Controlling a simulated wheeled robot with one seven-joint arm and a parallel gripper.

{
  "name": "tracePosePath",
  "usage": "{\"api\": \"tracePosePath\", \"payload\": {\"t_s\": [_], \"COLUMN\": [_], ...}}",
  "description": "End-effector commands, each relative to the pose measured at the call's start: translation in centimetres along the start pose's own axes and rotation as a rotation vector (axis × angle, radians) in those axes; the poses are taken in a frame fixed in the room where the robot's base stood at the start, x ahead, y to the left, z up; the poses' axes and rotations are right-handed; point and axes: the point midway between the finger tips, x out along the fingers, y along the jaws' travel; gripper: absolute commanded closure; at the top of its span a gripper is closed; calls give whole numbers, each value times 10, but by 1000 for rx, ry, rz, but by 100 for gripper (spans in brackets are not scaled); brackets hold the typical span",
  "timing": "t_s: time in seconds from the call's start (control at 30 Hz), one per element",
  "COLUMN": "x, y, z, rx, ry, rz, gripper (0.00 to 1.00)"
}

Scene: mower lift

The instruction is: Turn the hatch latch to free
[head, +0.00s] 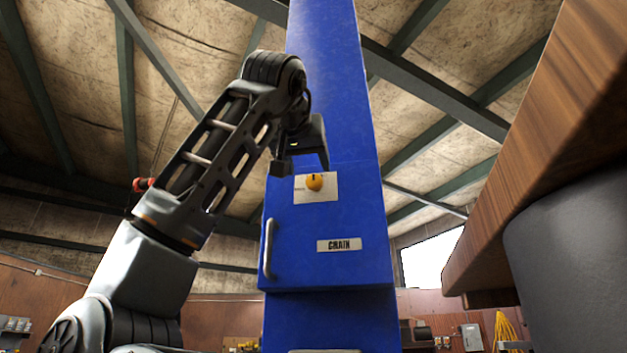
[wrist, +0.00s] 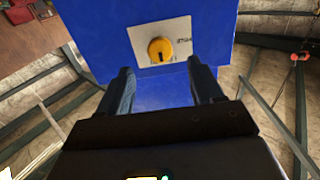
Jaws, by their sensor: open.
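The hatch latch is a round yellow knob (head: 315,182) with a dark mark, on a pale plate (head: 330,188) on the blue hatch (head: 345,220). The knob also shows in the wrist view (wrist: 160,50), ahead of my fingertips and roughly between them. My gripper (head: 301,168) is in front of the hatch, just above and left of the knob in the head view. In the wrist view my gripper (wrist: 160,70) is open, with its two fingers wide apart and nothing between them. It appears apart from the knob. The lettering on the plate is too small to read.
The hatch has a metal handle (head: 268,248) at its left edge and a label reading CHAIN (head: 339,245). The blue column (head: 325,50) rises above. A wooden-edged surface (head: 540,130) with a grey cylinder (head: 575,240) below it fills the right side.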

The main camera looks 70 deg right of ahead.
Motion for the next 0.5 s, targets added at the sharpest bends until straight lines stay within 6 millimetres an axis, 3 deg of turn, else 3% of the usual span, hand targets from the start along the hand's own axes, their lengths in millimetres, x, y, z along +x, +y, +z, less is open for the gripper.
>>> {"api": "tracePosePath", "payload": {"t_s": [0.2, 0.5], "x": [35, 58], "y": [1, 0], "z": [-1, 0], "rx": [0, -1], "ry": [-2, 0], "rz": [2, 0], "gripper": [34, 34]}}
